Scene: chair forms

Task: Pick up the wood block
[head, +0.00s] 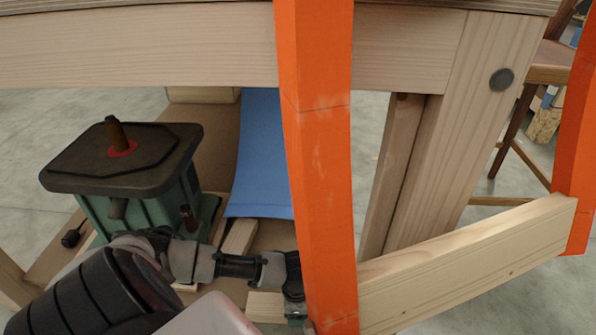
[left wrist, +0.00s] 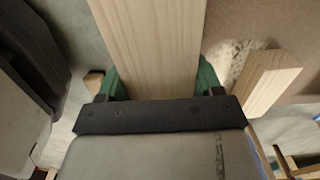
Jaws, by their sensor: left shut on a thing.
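The wood block (left wrist: 150,45) is a long, pale piece with straight grain. In the left wrist view it runs up from my left gripper (left wrist: 160,80), between two green fingers that are shut on its sides. In the head view my left gripper (head: 294,298) is low in the middle, partly hidden behind an orange post. A pale wood piece (head: 264,306) shows beside it there, most likely the held block; its far end is hidden. My right gripper is in neither view.
The orange post (head: 318,180) and a pale wood rail (head: 460,262) stand close by the gripper. A green machine with a dark top (head: 122,158) is on the left. Another wood piece (left wrist: 265,82) lies right of the gripper. A blue sheet (head: 262,165) is behind.

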